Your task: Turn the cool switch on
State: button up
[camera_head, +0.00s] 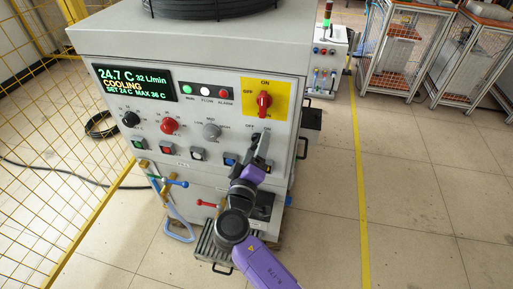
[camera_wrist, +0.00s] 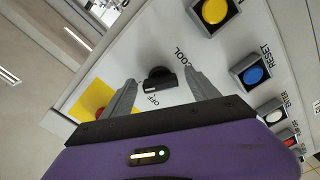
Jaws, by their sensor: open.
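The cool switch (camera_wrist: 160,79) is a small black rotary knob on the white panel in the wrist view, with the words COOL and OFF beside it. Which way it points is hard to tell. My gripper (camera_wrist: 160,76) is open, with one finger to each side of the knob; no contact is visible. In the head view my gripper (camera_head: 261,146) is in front of the lower right of the panel, below the OFF and ON labels, and largely hides the switch.
The display (camera_head: 134,86) reads COOLING and 24.7 C. A red rotary switch on a yellow plate (camera_head: 277,108) is above my gripper. Several push buttons line the panel, including a blue one (camera_wrist: 254,75) and a yellow one (camera_wrist: 215,10). Valve handles (camera_head: 174,183) stick out below.

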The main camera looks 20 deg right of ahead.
jog(key=c, duration=1.4)
jog(key=shift+o, duration=0.2)
jog(key=shift+n+p, duration=0.55)
jog(key=shift+n, duration=1.55)
jog(key=o, duration=1.4)
jog(key=shift+c, duration=0.2)
jog(key=v, duration=0.7)
jog(key=shift+s+a+b, duration=0.2)
jog(key=shift+s+b, duration=0.15)
jog(key=shift+b, duration=0.05)
